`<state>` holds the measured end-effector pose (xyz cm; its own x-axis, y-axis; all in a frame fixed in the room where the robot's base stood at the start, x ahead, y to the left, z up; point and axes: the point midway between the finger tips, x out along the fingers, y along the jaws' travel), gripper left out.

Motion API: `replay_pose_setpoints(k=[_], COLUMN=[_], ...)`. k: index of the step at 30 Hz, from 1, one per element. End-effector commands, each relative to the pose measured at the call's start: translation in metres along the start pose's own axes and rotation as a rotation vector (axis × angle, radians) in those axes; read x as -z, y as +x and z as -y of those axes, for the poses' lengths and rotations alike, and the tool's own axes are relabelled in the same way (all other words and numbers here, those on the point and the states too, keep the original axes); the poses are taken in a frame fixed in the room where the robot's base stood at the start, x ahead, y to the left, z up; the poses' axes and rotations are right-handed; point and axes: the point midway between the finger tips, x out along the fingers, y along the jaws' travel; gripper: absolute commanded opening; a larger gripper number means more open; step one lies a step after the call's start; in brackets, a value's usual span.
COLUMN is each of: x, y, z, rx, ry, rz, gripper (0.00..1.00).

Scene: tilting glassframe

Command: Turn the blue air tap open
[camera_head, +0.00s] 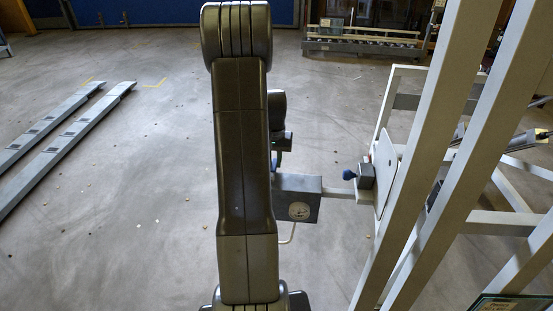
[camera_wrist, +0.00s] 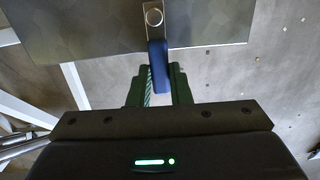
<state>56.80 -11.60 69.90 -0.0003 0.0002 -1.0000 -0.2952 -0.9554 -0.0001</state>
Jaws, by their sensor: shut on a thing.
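The blue air tap (camera_wrist: 158,62) is a blue-sleeved lever in the wrist view. It hangs down the picture from a round metal pivot (camera_wrist: 153,17) on the face of a grey box. My gripper (camera_wrist: 160,84) has its two dark green fingers on either side of the lever's lower end and is shut on it. In the head view my arm covers the tap and the fingertips. Part of my wrist (camera_head: 281,138) shows just above the grey box (camera_head: 299,187).
The box joins a tall pale metal frame (camera_head: 453,120) on the right by a short bar. A dark blue knob (camera_head: 349,174) sits on that frame's mount. Two long metal ramps (camera_head: 62,141) lie on the floor at left. The floor between is open, with small scattered bits.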

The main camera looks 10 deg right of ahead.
Motion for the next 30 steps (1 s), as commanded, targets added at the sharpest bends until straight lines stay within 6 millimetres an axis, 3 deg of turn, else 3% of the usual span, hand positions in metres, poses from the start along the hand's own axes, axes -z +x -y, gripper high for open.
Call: replay_pose_setpoints(k=[17,18,21,30], x=[0.0001,0.0001,0.0001,0.0001], y=[-0.0001,-0.0001,-0.0001,-0.0013], z=[0.0024,0.0024,0.0024,0.0021], rx=[0.000,0.000,0.000,0.000], ry=[-0.037,-0.037,-0.036,-0.035], rz=[-0.001,-0.001,-0.001,-0.001], gripper=[0.00,0.20,0.39,0.40])
